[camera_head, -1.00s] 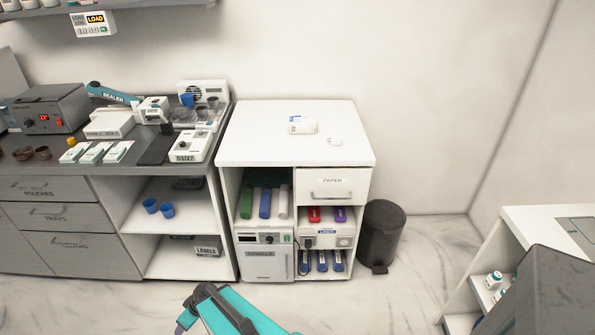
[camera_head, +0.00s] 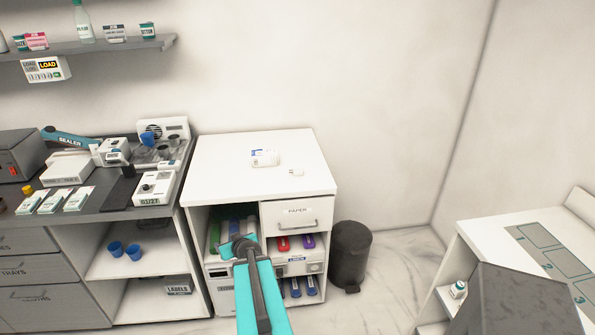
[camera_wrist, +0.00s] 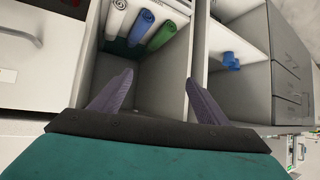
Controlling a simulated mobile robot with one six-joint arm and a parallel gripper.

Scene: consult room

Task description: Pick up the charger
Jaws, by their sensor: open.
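A small white object (camera_head: 296,172), which may be the charger, lies on the white cabinet top (camera_head: 225,165). It is too small to identify surely. A white box with a blue label (camera_head: 265,157) lies behind it to the left. My gripper (camera_wrist: 158,100) is open and empty in the wrist view, its two grey fingers spread in front of an open cabinet compartment. In the head view my arm (camera_head: 255,285) reaches up before the cabinet's front, below its top; the fingertips are hard to make out there. The small white object does not show in the wrist view.
Rolled towels, white, blue and green (camera_wrist: 162,33), lie in the compartment before my gripper. The paper drawer (camera_head: 297,213) is shut. A dark bin (camera_head: 351,255) stands right of the cabinet. A counter with a sealer (camera_head: 72,138) is at left. Much of the cabinet top is clear.

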